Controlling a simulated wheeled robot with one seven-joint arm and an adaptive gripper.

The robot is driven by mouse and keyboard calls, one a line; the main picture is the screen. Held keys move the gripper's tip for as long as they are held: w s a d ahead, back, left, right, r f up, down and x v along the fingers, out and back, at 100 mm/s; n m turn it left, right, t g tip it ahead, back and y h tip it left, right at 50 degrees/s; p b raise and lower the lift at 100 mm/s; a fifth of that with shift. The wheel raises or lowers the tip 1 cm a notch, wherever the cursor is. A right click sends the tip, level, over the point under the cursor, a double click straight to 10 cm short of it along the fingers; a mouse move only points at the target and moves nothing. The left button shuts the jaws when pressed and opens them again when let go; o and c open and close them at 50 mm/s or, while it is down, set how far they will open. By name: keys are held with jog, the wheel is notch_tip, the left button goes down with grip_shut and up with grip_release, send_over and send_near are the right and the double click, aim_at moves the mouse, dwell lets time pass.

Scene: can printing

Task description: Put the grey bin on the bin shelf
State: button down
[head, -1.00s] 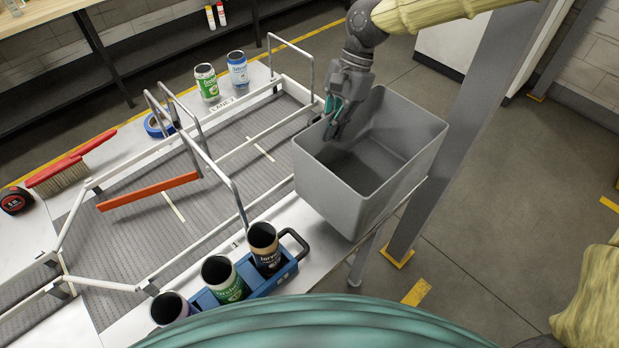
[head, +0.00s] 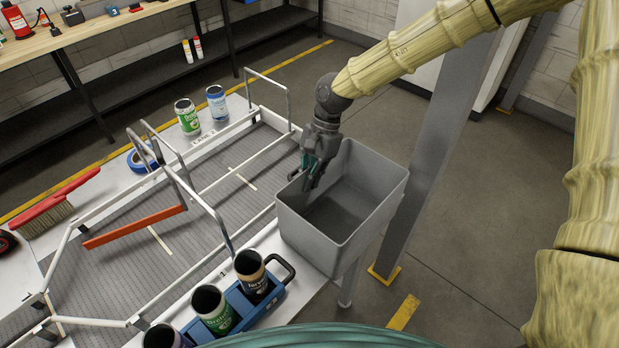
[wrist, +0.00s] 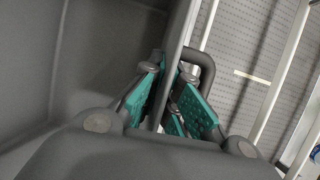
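The grey bin (head: 322,238) is an open, empty-looking box at the right end of the white table, by the end of the conveyor. It is upright, and its right side reaches out past the table edge. Whether its base touches the table is hard to tell. My gripper (head: 310,172) points down at the bin's left wall. In the wrist view, the teal fingers (wrist: 172,92) straddle the bin wall (wrist: 182,30), one inside and one outside, and close in on it. A dark loop handle (wrist: 207,62) shows just outside the wall. I cannot make out a bin shelf.
A blue carrier (head: 262,300) with several cans stands close by the bin's front left. The railed conveyor (head: 130,230) with an orange bar (head: 135,226) lies left. A grey post (head: 425,170) stands just right of the bin. Floor further right is open.

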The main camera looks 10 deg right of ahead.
jog(key=shift+s, duration=0.1)
jog(key=c, duration=1.6)
grip_release()
jog(key=shift+c, duration=0.2)
